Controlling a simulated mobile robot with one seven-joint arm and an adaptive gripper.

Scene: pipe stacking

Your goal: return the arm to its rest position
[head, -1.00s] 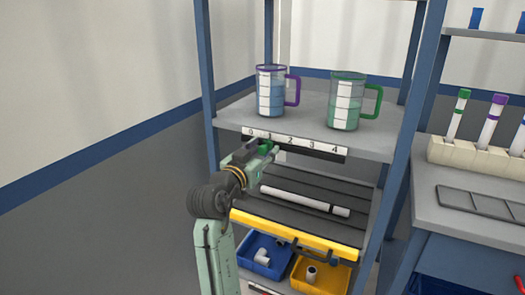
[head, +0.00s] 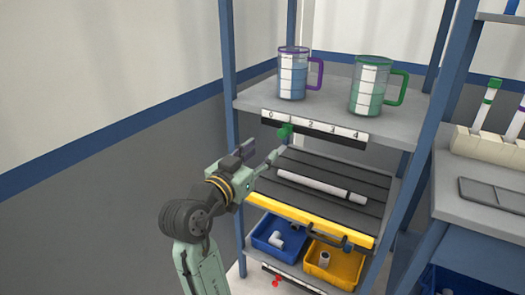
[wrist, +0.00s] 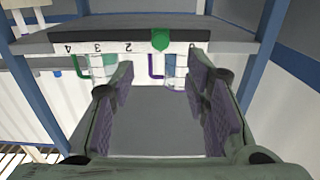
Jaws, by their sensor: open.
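My gripper (head: 262,158) is open and empty in front of the shelf rack, below and left of the numbered scale (head: 325,130). Its two padded fingers stand wide apart in the wrist view (wrist: 160,92), with nothing between them. The green slider (head: 285,131) sits on the scale between the 0 and the 2, covering the mark there. It also shows in the wrist view beyond the fingertips (wrist: 160,39); the gripper is apart from it.
A purple-handled jug (head: 292,75) and a green-handled jug (head: 371,88) stand on the upper shelf. A white pipe (head: 315,185) lies on the grooved middle shelf behind a yellow front edge (head: 300,218). Blue (head: 270,242) and yellow (head: 325,270) bins hold fittings below. Open floor lies left.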

